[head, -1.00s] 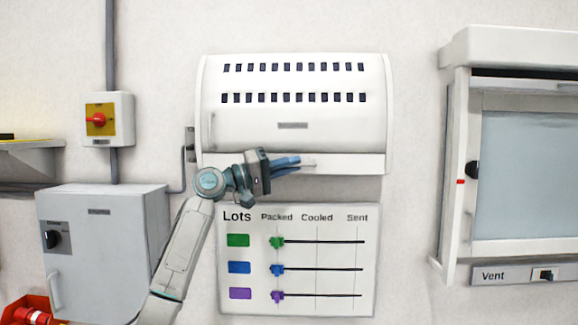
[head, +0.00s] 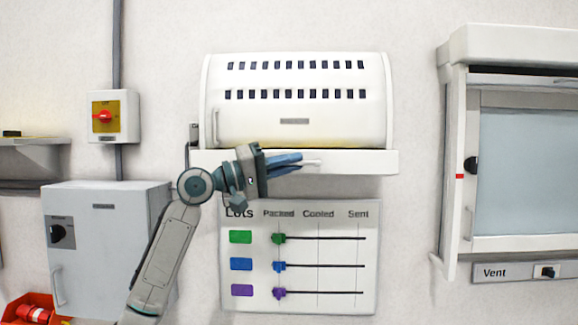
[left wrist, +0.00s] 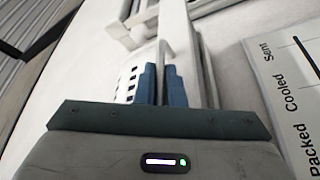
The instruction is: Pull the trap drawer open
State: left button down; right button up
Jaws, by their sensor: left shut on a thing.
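The trap drawer (head: 360,162) is the long white tray along the bottom of a white, rounded wall unit (head: 293,135). It stands out from the unit, and a yellowish strip shows along the seam above it. My left gripper (head: 300,161) reaches in from the left, its blue fingers shut on the small pale handle (head: 313,163) at the drawer's front. In the left wrist view the blue fingers (left wrist: 161,86) are close together against the white drawer front (left wrist: 181,35). The fingers hide most of the handle. My right gripper is not in view.
A lots board (head: 340,290) with coloured sliders hangs just below. A grey cabinet (head: 125,240) and a red-knobbed switch box (head: 114,117) are at left. A glass-fronted vent hood (head: 525,165) is at right. The wall between drawer and hood is free.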

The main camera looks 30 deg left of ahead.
pick_arm(q)
jog(key=c, duration=1.8)
grip_release()
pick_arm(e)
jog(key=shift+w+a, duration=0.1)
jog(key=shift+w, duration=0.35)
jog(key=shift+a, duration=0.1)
